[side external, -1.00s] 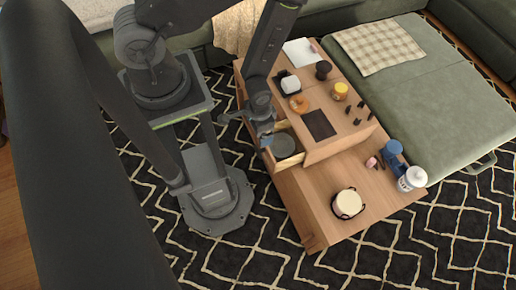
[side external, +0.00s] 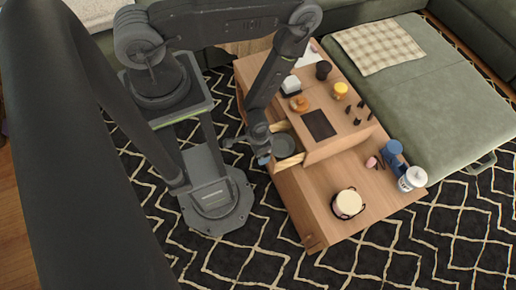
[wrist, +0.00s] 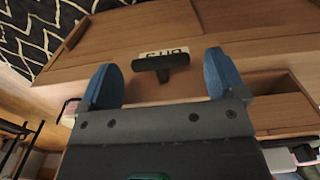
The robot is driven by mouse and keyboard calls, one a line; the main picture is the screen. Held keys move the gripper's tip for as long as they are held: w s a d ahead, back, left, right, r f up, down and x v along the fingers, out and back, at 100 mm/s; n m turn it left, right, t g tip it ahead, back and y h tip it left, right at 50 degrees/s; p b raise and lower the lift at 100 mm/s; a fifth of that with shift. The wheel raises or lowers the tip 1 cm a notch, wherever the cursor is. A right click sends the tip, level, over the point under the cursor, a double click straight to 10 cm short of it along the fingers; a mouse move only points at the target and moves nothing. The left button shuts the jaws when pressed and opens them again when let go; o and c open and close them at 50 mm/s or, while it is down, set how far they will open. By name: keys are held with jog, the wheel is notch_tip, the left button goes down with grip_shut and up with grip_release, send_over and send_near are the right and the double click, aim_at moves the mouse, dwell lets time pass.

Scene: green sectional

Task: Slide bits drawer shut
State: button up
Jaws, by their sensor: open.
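The bits drawer (side external: 288,162) sticks out of the near-left side of the wooden table in the side view, with a dark round thing inside. Its wooden front (wrist: 150,92) fills the middle of the wrist view. It carries a black handle (wrist: 160,62) and a pale label (wrist: 187,50), upside down, that seems to read BITS. My gripper (side external: 264,158) is at the drawer's front in the side view. In the wrist view its blue fingertips (wrist: 162,80) are wide apart, one on each side of the handle. I cannot tell whether they touch the front.
The table (side external: 310,195) carries a dark mat (side external: 319,124), an orange jar (side external: 340,90), a black cup (side external: 323,69), a cream-topped round container (side external: 348,203) and a white-lidded jar (side external: 411,178). A green sofa (side external: 430,100) stands to the right. Patterned rug (side external: 230,240) lies around the table.

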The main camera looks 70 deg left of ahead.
jog(key=shift+f, duration=0.25)
jog(key=c, duration=1.3)
jog(key=w, duration=1.2)
jog(key=o, duration=1)
jog(key=shift+w, duration=0.1)
jog(key=o, duration=0.3)
